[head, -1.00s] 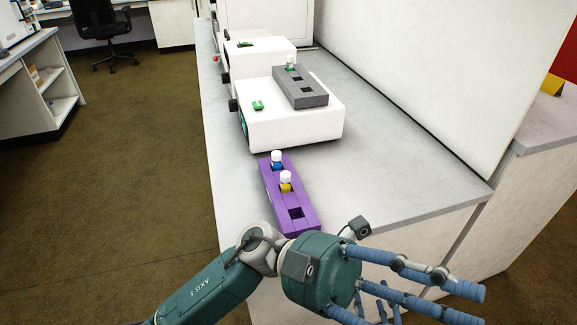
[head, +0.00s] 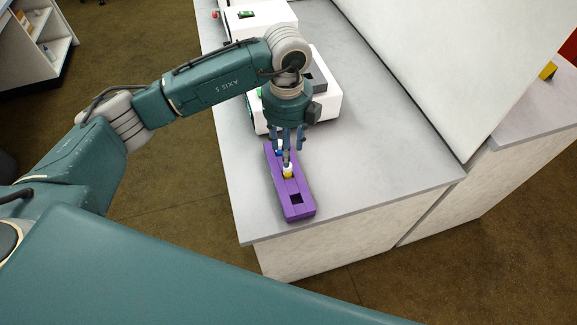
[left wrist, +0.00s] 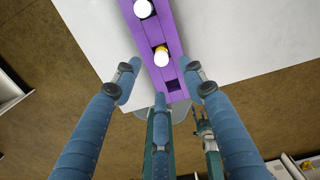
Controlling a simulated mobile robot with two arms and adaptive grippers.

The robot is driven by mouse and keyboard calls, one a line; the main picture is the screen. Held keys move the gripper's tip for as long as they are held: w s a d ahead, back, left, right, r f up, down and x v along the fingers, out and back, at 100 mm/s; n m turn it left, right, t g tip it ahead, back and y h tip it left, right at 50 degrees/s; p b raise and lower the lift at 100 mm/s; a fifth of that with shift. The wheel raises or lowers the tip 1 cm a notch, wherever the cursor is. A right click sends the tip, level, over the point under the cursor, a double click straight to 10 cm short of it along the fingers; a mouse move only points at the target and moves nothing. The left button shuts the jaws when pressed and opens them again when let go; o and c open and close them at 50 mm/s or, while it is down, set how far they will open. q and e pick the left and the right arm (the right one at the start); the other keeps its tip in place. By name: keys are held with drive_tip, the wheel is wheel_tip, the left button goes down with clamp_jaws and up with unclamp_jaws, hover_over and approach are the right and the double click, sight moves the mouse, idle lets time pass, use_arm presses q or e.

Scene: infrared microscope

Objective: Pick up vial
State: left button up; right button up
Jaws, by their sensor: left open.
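The purple rack (head: 302,212) lies on the grey bench, near its front edge. The near slot is empty. In the left wrist view the rack (left wrist: 153,32) shows the yellow vial's cap (left wrist: 161,57) and another white cap (left wrist: 144,8). My left gripper (head: 287,148) points down over the rack, fingers spread, close to the vials. Its fingers (left wrist: 163,75) are open with nothing held.
A white instrument (head: 327,105) stands on the bench behind the rack, partly hidden by my left arm. A tall white panel (head: 440,60) rises along the right. Bare bench (head: 385,150) lies to the rack's right.

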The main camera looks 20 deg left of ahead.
sight(288, 174)
use_arm(q)
wheel_tip(288, 174, down, 3)
drive_tip(key=shift+r, duration=0.1)
wheel_tip(288, 174, down, 4)
drive_tip(key=shift+f+p, duration=0.15)
drive_tip(key=shift+p, duration=1)
drive_tip(key=shift+w+f, duration=0.1)
drive_tip(key=shift+f, duration=0.4)
clamp_jaws()
